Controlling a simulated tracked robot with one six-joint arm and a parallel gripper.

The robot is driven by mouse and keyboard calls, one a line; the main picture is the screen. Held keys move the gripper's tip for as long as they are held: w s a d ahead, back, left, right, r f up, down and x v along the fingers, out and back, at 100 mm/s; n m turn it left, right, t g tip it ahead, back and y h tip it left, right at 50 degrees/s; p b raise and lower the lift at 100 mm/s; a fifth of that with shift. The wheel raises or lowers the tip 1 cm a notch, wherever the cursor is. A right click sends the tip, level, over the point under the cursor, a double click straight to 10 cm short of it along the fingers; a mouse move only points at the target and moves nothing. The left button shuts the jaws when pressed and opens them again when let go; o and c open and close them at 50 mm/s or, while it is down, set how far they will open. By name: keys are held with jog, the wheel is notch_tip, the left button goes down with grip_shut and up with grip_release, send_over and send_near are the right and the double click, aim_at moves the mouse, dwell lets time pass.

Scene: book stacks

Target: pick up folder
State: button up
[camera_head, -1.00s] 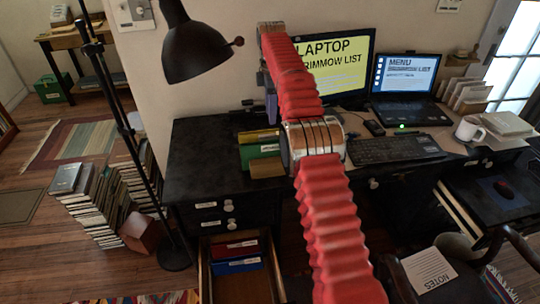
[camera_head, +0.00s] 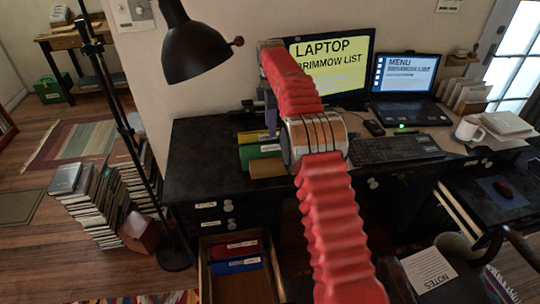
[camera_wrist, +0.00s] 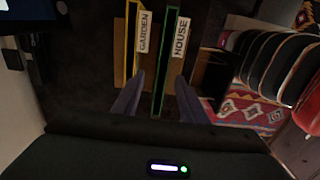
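A yellow folder labelled GARDEN (camera_wrist: 132,50) and a green folder labelled HOUSE (camera_wrist: 170,52) stand on edge, side by side, in the wrist view. In the head view the yellow folder (camera_head: 251,136) and green folder (camera_head: 258,151) stand on the black desk, partly behind my arm. My gripper (camera_wrist: 160,76) is open, its two grey fingers apart with the green folder's line between them. I cannot tell how far down the fingers reach beside it. In the head view my gripper (camera_head: 271,122) is above the folders, partly hidden by my arm.
A red folder (camera_head: 236,249) and a blue folder (camera_head: 238,266) lie in an open drawer (camera_head: 204,275) below. A black lamp (camera_head: 190,45) hangs to the left of my arm. A monitor (camera_head: 340,65), laptop (camera_head: 405,85) and keyboard (camera_head: 395,149) stand to the right.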

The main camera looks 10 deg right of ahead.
aim_at(270, 143)
notch_tip(270, 143, down, 4)
jog(key=shift+r, duration=0.25)
jog(key=shift+s+f, duration=0.15)
jog(key=shift+f, duration=1.15)
jog(key=shift+s+f, duration=0.15)
jog(key=shift+f, duration=1.15)
grip_shut()
